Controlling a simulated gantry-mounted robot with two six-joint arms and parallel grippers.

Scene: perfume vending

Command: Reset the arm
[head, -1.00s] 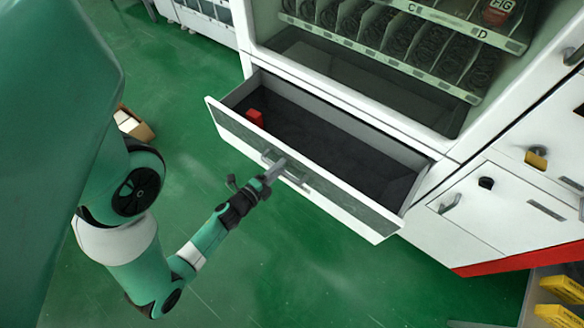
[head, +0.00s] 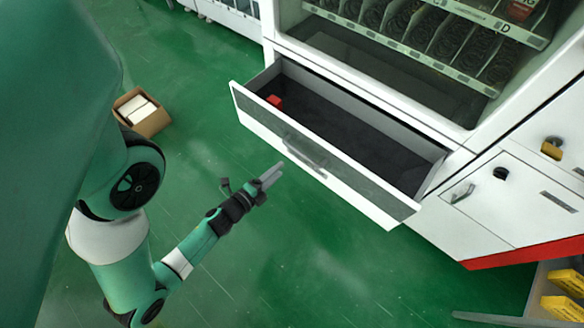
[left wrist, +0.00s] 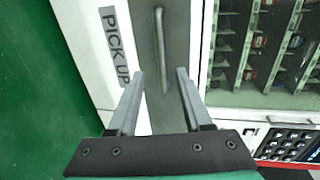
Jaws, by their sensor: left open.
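My left gripper (head: 273,173) is open and empty in the head view, in front of the pulled-out drawer and apart from it. In the left wrist view its two fingers (left wrist: 158,88) are spread, with the drawer handle (left wrist: 160,45) beyond the tips. The drawer (head: 400,208) of the white vending machine stands open, its handle (head: 305,158) on the front panel and free of the gripper. A small red box (head: 274,101) lies in the drawer's left end. My right gripper is not in view.
A cardboard box (head: 150,125) with white items stands on the green floor beside my left arm. The vending machine (head: 290,45) rises behind the drawer. A white cabinet (head: 505,210) is at the right, near yellow boxes (head: 568,285). Floor in front of the drawer is clear.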

